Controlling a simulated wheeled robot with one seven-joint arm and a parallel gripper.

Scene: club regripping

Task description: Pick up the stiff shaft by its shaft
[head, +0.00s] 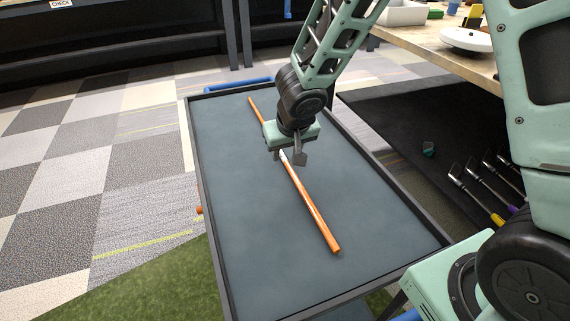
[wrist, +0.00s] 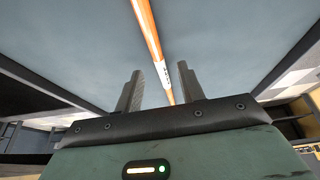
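The stiff shaft is a long orange rod with a white printed band (head: 313,207), lying diagonally on the grey tray top. In the wrist view the orange shaft (wrist: 148,27) runs from the top edge down between my two fingers. My gripper (head: 290,157) is above the middle of the shaft, near its white band, and hides part of it in the head view. In the wrist view my gripper (wrist: 160,85) is open, its fingers on either side of the shaft, with a gap to each. I cannot tell the exact height above the shaft.
The tray (head: 232,230) has a raised dark rim. A workbench (head: 425,37) with a white device (head: 466,40) stands at the back right. Several clubs (head: 480,187) lie on a dark surface to the right. Checkered carpet is at the left.

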